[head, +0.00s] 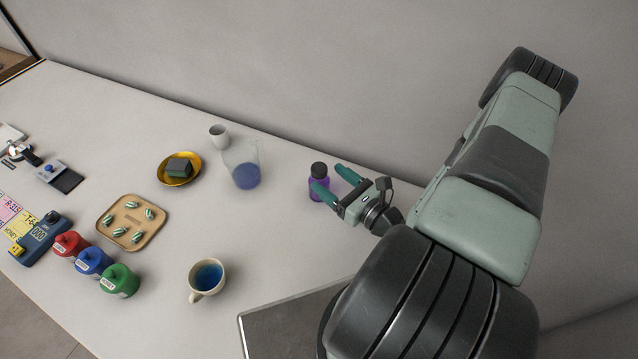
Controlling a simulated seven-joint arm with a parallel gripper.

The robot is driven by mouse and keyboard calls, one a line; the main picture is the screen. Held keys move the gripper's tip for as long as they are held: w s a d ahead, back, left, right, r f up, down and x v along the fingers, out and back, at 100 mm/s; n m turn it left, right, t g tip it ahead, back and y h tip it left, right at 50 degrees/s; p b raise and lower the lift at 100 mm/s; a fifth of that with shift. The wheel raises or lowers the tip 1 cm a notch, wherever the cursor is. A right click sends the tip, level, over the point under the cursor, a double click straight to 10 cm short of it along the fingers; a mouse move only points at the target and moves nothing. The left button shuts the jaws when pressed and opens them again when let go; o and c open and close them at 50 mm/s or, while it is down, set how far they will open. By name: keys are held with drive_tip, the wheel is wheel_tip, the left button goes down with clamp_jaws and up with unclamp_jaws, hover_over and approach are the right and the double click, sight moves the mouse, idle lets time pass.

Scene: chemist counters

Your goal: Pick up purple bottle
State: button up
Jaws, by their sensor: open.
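The purple bottle (318,190) stands upright on the white counter, near the wall, with a black cap on top. My gripper (331,181) comes from the right with its two teal fingers spread. One finger overlaps the bottle's right side in this view, and the other is behind and to the right of it. I cannot tell whether a finger touches the bottle. The bottle's lower right part is partly hidden by the near finger.
A glass flask with blue liquid (246,176) stands left of the bottle, with a white cup (219,135) behind it. A mug (205,279), a wooden tray (107,229), a gold dish (163,169) and a green jar (120,281) are farther left. Counter between flask and bottle is clear.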

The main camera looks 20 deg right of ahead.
sight(325, 176)
drive_tip(key=x, duration=0.4)
drive_tip(key=shift+w+a, duration=0.2)
drive_tip(key=shift+a, duration=0.05)
drive_tip(key=shift+c, duration=0.2)
drive_tip(key=c, duration=1)
